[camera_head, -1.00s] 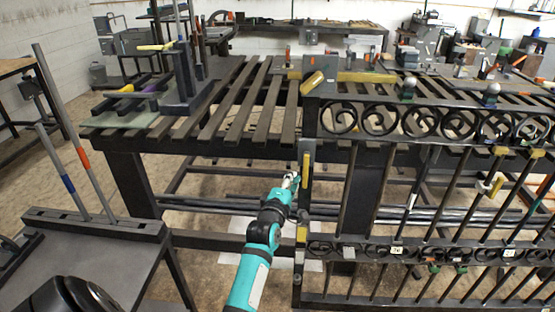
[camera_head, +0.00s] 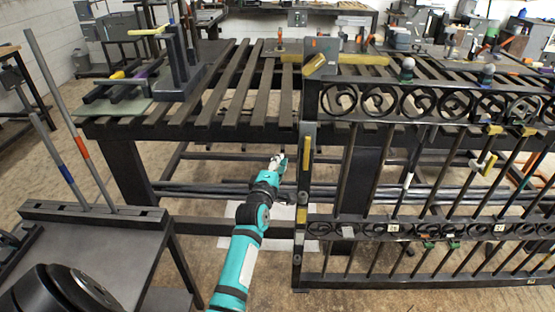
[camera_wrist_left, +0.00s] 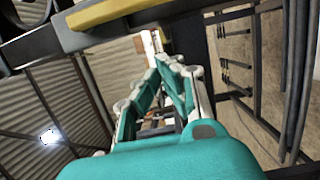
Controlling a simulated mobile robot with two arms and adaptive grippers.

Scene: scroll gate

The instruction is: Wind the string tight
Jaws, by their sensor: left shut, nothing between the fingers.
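My left gripper (camera_head: 278,160) is close to the left edge of the black scroll gate (camera_head: 300,250), beside the gate's upright end post. Its teal and grey fingers, seen in the left wrist view (camera_wrist_left: 170,68), are shut and hold nothing. A yellow strip (camera_head: 307,145) sits on the end post, just right of the gripper. A yellow bar on a dark beam (camera_wrist_left: 108,9) crosses the upper left of the left wrist view. I cannot make out a string in either view. My right gripper is not in view.
A slatted dark bench (camera_head: 205,128) stands behind the gate, with a dark clamp-like stand (camera_head: 180,85) on its left. A small dark table (camera_head: 95,250) with two upright rods is at the lower left. Bare floor shows between table and gate.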

